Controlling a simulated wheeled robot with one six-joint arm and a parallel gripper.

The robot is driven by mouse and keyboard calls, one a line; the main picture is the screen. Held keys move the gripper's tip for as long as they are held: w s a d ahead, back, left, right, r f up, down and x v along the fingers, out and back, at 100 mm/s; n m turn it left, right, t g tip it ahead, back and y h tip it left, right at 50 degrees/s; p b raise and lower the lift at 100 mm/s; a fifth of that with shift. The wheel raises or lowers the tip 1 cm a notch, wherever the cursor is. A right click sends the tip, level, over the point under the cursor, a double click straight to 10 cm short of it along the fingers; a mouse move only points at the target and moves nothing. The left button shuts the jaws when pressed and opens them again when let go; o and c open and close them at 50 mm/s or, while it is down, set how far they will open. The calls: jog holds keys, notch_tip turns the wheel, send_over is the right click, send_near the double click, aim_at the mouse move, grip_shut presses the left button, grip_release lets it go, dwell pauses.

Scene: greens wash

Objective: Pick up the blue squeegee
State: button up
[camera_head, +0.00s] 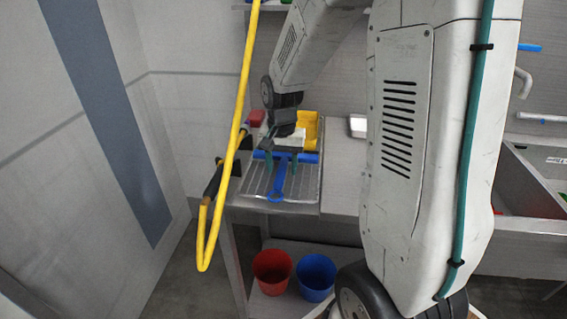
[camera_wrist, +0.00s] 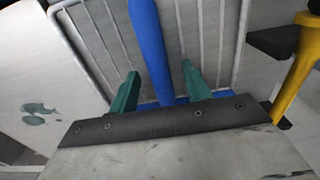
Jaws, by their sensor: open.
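The blue squeegee (camera_head: 279,179) lies on a wire rack (camera_head: 305,196) at the left end of the counter. Its wide head is toward the back and its handle points toward the front, ending in a ring. In the wrist view its blue handle (camera_wrist: 150,45) runs between the two green fingers, and part of the head shows low down, partly hidden by my gripper. My gripper (camera_head: 281,171) is above the squeegee, with its fingers (camera_wrist: 160,90) open on either side of the handle. I see gaps between the fingers and the handle.
A yellow hose (camera_head: 236,130) hangs at the left. Red (camera_head: 271,270) and blue (camera_head: 316,275) buckets stand on the shelf below. A sink (camera_head: 530,185) is at the right.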

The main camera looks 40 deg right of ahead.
aim_at(283, 166)
grip_shut()
jog(key=shift+r, duration=0.15)
jog(key=shift+r, duration=0.25)
notch_tip(283, 166, up, 3)
jog(key=shift+s+r, duration=0.1)
jog(key=s+d, duration=0.1)
jog(key=s, duration=0.4)
jog(key=s+d, duration=0.2)
jog(key=s, duration=0.3)
jog(key=s+d+r, duration=0.1)
jog(key=s, duration=0.4)
jog(key=shift+d, duration=0.35)
jog(key=c, duration=0.8)
grip_release()
grip_shut()
